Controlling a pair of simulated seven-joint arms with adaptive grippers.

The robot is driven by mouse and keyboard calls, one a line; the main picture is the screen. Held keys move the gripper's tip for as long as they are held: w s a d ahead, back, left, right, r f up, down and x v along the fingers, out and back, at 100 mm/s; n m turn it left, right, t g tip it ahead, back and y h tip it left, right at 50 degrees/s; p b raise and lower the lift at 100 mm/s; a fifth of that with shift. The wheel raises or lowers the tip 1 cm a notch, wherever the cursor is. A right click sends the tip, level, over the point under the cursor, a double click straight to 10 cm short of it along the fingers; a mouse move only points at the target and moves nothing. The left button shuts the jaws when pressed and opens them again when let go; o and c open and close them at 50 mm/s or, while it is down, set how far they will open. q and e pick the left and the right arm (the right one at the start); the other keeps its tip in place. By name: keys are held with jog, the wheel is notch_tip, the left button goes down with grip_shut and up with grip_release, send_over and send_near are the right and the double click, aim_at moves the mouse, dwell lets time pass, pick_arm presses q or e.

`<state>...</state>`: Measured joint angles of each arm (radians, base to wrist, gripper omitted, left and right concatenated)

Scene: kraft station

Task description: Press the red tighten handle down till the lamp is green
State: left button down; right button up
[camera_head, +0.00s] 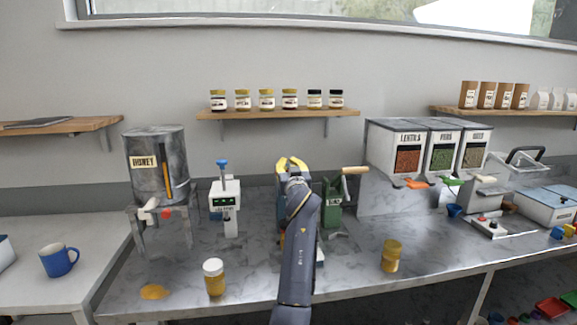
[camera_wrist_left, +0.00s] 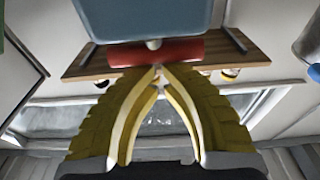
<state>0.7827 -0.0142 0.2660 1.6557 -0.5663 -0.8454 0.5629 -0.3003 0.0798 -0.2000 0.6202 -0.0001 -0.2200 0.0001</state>
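The red handle (camera_wrist_left: 178,51) is a short horizontal bar under a blue-grey machine body (camera_wrist_left: 145,18) in the left wrist view. My left gripper (camera_wrist_left: 158,68) has its yellow fingertips together just beside the bar; I cannot tell whether they touch it. In the head view the left gripper (camera_head: 292,163) is in front of the blue machine (camera_head: 281,208), which my arm mostly covers. The red handle and the lamp cannot be made out there. My right gripper is in neither view.
A green crank device (camera_head: 333,204) stands just right of the blue machine. A white device with a blue knob (camera_head: 222,200) and the honey tank (camera_head: 157,160) are to the left. A white-lidded jar (camera_head: 214,280) and a yellow jar (camera_head: 391,256) stand on the marble counter (camera_head: 345,280).

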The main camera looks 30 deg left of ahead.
pick_arm(q)
jog(key=shift+w+a+f, duration=0.1)
jog(key=shift+f, duration=0.7)
notch_tip(320, 180, up, 5)
jog(key=shift+w+a+r, duration=0.1)
jog(key=shift+w+r, duration=0.05)
jog(key=v, duration=0.9)
jog(key=shift+s+d, duration=0.25)
jog(key=shift+s, duration=0.15)
jog(key=shift+r, duration=0.1)
